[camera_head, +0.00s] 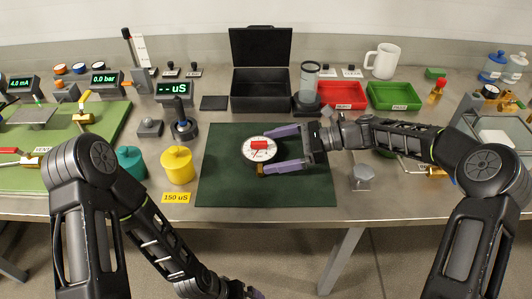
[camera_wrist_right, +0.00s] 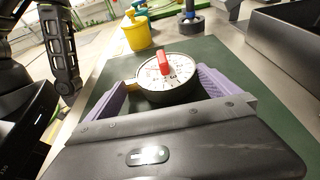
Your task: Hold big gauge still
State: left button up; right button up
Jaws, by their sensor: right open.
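The big gauge (camera_head: 261,151) has a round white dial with a red block on its face, and lies on the dark green mat (camera_head: 300,190). A small brass fitting shows at its lower edge. My right gripper (camera_head: 274,150) is open, with its purple fingers on either side of the gauge. The right wrist view also shows the gauge (camera_wrist_right: 165,73) between the two fingers; I cannot tell whether they touch it. My left gripper (camera_head: 245,292) is low at the bottom edge of the head view, below the table front, mostly cut off.
A black open case (camera_head: 260,103) stands behind the mat. A red tray (camera_head: 342,95) and a green tray (camera_head: 394,96) are at the back right. A yellow pot (camera_head: 177,166) and a teal pot (camera_head: 131,162) stand left of the mat. The mat's front is clear.

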jog(key=shift+a+f, duration=0.45)
jog(key=shift+a, duration=0.2)
jog(key=shift+c, duration=0.2)
jog(key=shift+r, duration=0.15)
jog(key=c, duration=0.8)
jog(key=o, duration=0.4)
jog(key=c, duration=1.1)
jog(key=shift+s+d+f, duration=0.1)
jog(key=shift+s+f, duration=0.05)
jog(key=shift+f, duration=0.3)
dwell(0.7)
